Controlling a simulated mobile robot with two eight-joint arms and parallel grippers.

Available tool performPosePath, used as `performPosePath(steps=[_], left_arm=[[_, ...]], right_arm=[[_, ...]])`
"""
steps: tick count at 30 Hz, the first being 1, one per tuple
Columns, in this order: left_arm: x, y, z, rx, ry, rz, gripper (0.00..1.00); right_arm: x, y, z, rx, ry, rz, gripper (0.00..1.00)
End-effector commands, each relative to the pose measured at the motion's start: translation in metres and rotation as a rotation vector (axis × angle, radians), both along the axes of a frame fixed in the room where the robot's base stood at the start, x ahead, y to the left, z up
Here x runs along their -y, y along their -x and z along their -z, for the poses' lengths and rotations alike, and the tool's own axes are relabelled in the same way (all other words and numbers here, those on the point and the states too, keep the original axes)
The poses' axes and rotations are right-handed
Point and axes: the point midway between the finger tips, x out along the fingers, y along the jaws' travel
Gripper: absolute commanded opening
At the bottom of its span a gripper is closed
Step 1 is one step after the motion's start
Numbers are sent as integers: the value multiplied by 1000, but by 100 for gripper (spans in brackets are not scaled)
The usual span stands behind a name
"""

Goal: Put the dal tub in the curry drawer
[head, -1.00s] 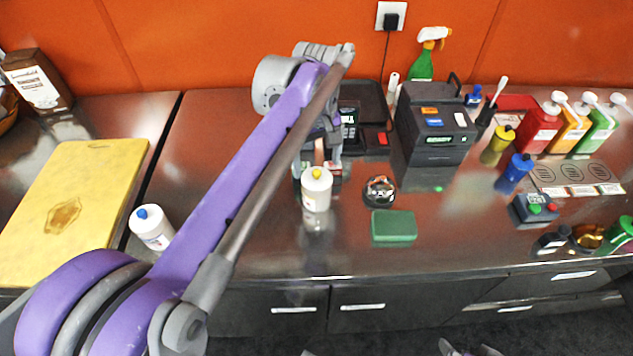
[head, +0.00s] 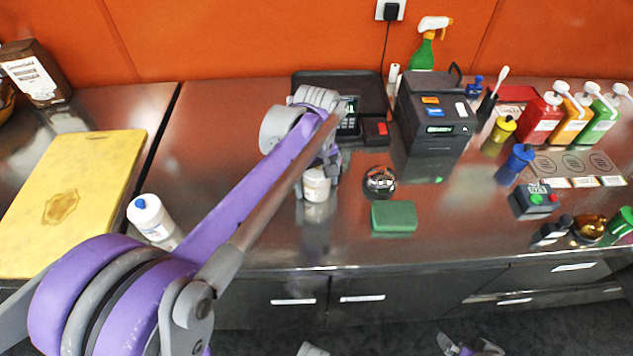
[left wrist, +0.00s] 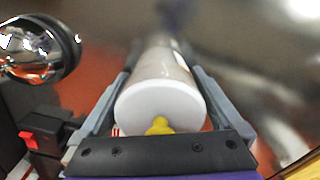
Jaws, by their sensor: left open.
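A white tub with a yellow knob on its lid (head: 316,186) stands upright on the steel counter; I take it for the dal tub, though its label is unreadable. My left gripper (head: 318,172) is lowered over it and hides its top. In the left wrist view the tub's lid (left wrist: 160,105) sits between the two fingers of the left gripper (left wrist: 162,85), which are open on either side of it. Several shut drawer fronts show below the counter, including one with a white label (head: 362,298); no label is readable. My right gripper (head: 470,346) shows partly at the bottom edge.
A second white tub with a blue knob (head: 150,217) stands left, near a yellow board (head: 65,205). A round chrome object (head: 380,181) and green sponge (head: 394,217) lie right of the gripped area. A dark printer (head: 433,115) stands behind. The counter front is clear.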

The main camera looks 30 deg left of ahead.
Motion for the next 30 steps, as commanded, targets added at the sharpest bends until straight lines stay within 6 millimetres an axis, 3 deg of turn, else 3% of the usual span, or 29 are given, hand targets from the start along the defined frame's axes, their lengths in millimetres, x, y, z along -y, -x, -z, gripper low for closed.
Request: performPosePath(steps=[2, 16, 25, 30], left_arm=[[0, 0, 0, 0, 0, 0, 96], [0, 0, 0, 0, 0, 0, 12], [0, 0, -6, 0, 0, 0, 12], [0, 0, -34, 0, 0, 0, 12]], right_arm=[[0, 0, 0, 0, 0, 0, 100], [0, 0, 0, 0, 0, 0, 100], [0, 0, -1, 0, 0, 0, 100], [0, -1, -5, 2, 0, 0, 100]])
